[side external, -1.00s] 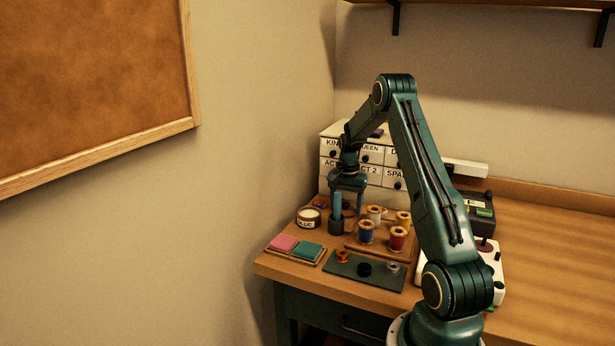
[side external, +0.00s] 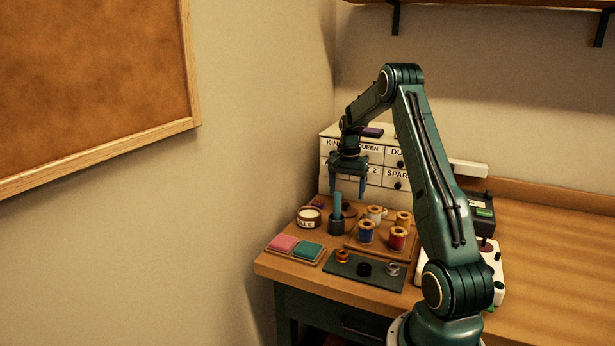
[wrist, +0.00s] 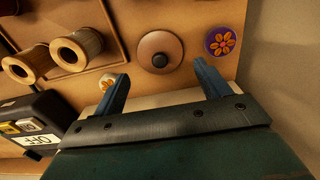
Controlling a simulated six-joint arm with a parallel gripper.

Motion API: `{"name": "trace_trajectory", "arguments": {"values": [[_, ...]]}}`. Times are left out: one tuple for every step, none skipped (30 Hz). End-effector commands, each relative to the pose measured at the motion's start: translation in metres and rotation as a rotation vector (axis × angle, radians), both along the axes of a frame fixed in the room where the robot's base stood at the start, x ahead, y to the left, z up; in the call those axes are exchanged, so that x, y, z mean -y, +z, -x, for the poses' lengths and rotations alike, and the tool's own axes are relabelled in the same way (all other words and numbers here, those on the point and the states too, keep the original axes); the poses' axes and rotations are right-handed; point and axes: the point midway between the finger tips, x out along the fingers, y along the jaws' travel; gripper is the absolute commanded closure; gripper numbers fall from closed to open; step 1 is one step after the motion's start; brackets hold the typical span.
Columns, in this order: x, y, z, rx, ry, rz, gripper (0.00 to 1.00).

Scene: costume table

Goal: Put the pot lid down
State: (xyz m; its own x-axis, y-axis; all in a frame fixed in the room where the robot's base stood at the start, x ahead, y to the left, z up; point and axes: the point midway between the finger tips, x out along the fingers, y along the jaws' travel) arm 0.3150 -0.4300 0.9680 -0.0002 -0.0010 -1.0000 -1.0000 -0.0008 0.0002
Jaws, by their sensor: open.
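The pot lid (wrist: 160,52), a brown disc with a black knob, lies flat on the table in the wrist view. In the side view it is a small brown shape (side external: 349,211), partly hidden behind the dark cup. My gripper (side external: 350,186) is above the table there, raised clear of the things on it. In the wrist view my gripper (wrist: 161,84) has its two fingers spread wide with nothing between them. The glue pot (side external: 308,218) stands left of the dark cup, its pale top uncovered.
A purple button with an orange flower (wrist: 221,41) lies beside the lid. Thread spools (side external: 397,238) stand on a wooden tray right of the cup (side external: 336,224). Ink pads (side external: 283,244) lie in front. Labelled drawers (side external: 335,148) stand behind.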

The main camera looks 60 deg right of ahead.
Motion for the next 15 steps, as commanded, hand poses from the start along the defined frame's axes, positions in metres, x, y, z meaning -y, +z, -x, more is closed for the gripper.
{"name": "trace_trajectory", "arguments": {"values": [[0.000, 0.010, 0.000, 0.002, 0.000, 0.002, 0.25], [0.000, 0.015, 0.000, 0.002, 0.000, 0.002, 0.25], [0.001, 0.022, 0.000, 0.003, 0.000, 0.003, 0.25], [0.001, 0.026, -0.001, 0.003, 0.000, 0.003, 0.25], [0.000, 0.031, 0.000, 0.003, 0.000, 0.003, 0.25], [0.000, 0.037, 0.000, 0.002, 0.000, 0.001, 0.25], [0.000, 0.041, 0.000, 0.002, 0.000, 0.002, 0.25], [0.000, 0.045, 0.000, 0.002, 0.000, 0.002, 0.25], [0.000, 0.050, 0.000, 0.002, 0.000, 0.002, 0.25], [0.000, 0.053, 0.000, 0.002, 0.000, 0.002, 0.25], [0.000, 0.056, 0.000, 0.002, 0.000, 0.001, 0.25], [0.000, 0.059, 0.000, 0.001, -0.001, 0.000, 0.25], [0.000, 0.061, 0.000, 0.001, 0.000, 0.000, 0.25], [0.000, 0.063, 0.000, 0.001, 0.000, 0.000, 0.25], [0.000, 0.065, 0.000, 0.001, -0.001, 0.000, 0.25]]}}
